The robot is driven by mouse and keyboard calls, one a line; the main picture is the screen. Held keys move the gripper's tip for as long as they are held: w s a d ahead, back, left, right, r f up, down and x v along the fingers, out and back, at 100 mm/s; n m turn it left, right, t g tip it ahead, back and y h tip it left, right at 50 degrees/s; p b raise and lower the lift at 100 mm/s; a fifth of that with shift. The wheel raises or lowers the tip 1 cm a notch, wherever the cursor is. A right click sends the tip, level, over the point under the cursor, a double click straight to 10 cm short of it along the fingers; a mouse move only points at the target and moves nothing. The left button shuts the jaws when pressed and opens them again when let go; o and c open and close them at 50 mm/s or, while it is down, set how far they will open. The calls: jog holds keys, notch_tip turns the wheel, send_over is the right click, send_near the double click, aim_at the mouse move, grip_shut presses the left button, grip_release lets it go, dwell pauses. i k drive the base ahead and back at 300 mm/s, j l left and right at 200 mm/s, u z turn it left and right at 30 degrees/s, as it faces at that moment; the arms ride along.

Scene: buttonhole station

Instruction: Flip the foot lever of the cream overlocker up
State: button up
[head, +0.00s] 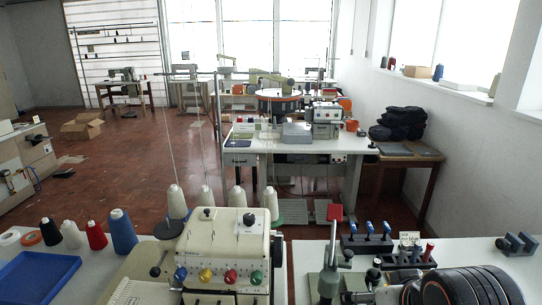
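The cream overlocker (222,240) stands at the bottom of the head view, left of centre, on a pale table. Its front carries yellow, red, green and blue dials, with black knobs on top and at the sides. Its lower part is cut off by the picture edge. I cannot make out its foot lever or tell how it is set. My gripper is not in view.
Thread cones (176,202) stand behind the overlocker. A blue tray (38,277) and coloured cones (122,231) lie to its left. A grey-green machine (329,277), blue-handled tools (368,232) and a black ribbed object (468,287) are to its right. Another sewing table (270,145) stands beyond.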

aim_at(155, 272)
jog(key=j+u, duration=0.2)
jog(key=u, duration=1.25)
jog(key=j+z, duration=0.2)
jog(key=z, duration=0.25)
jog(key=k+j+z, duration=0.1)
jog(key=z, duration=0.3)
jog(key=k+j+z, duration=0.1)
jog(key=z, duration=0.35)
jog(key=j+u, duration=0.35)
jog(key=k+l+z, duration=0.1)
jog(key=l+z, duration=0.3)
jog(key=j, duration=0.1)
